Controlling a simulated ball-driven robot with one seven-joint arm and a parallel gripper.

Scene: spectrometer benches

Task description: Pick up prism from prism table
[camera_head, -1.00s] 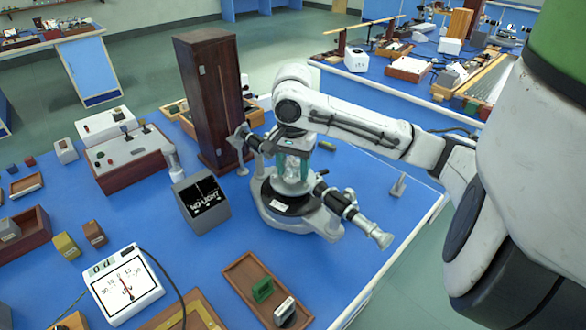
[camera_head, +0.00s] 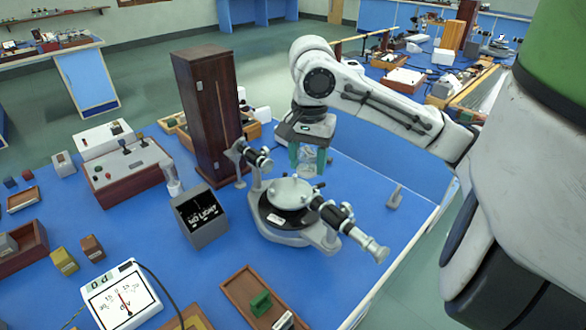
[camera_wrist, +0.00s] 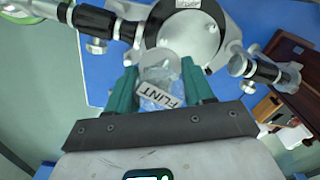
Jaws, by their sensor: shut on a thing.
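My gripper (camera_head: 311,157) is shut on the prism (camera_head: 308,154), a clear glass block between green fingers. It is held in the air, above and a little to the right of the prism table (camera_head: 289,192), apart from it. In the wrist view the prism (camera_wrist: 160,88) carries a white label reading FLINT and sits between the fingertips of the gripper (camera_wrist: 163,77). The round prism table is bare on the spectrometer (camera_head: 298,227), whose telescope (camera_head: 350,230) points to the lower right and collimator (camera_head: 255,156) to the upper left.
A tall dark wooden cabinet (camera_head: 210,115) stands left of the spectrometer. A grey NO LIGHT box (camera_head: 201,218) stands close by, and a brown tray (camera_head: 238,290) with a green block (camera_head: 261,303) lies in front. The blue bench is clear at right, except a small grey stand (camera_head: 395,197).

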